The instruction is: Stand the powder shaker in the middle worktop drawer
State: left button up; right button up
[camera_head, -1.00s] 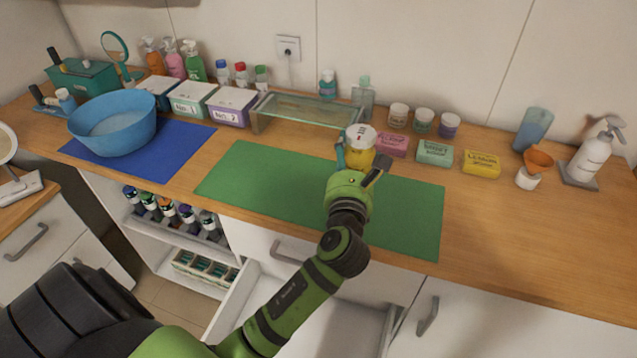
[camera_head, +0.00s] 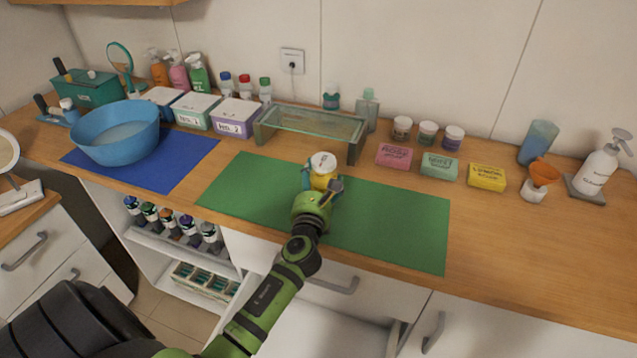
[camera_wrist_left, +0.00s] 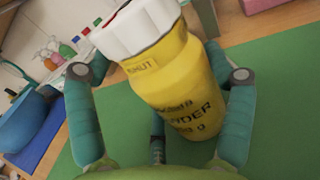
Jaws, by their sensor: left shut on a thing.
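The powder shaker (camera_head: 323,161) is yellow with a white cap. My left gripper (camera_head: 321,181) is shut around its body, cap up, over the green mat. In the left wrist view the shaker (camera_wrist_left: 177,82) lies between the teal fingers (camera_wrist_left: 160,100), its dark lettering partly readable. Whether its base touches the mat is unclear. My right gripper is not in view.
The green mat (camera_head: 400,235) is otherwise clear. A glass-sided stand (camera_head: 262,137) is behind the shaker. Pink, green and yellow soap boxes (camera_head: 394,156) stand to its right. A white open compartment (camera_head: 320,335) shows below the drawer.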

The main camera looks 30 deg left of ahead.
pick_arm(q)
jog(key=shift+f, duration=0.15)
jog(key=o, duration=1.1)
jog(key=shift+c, duration=0.2)
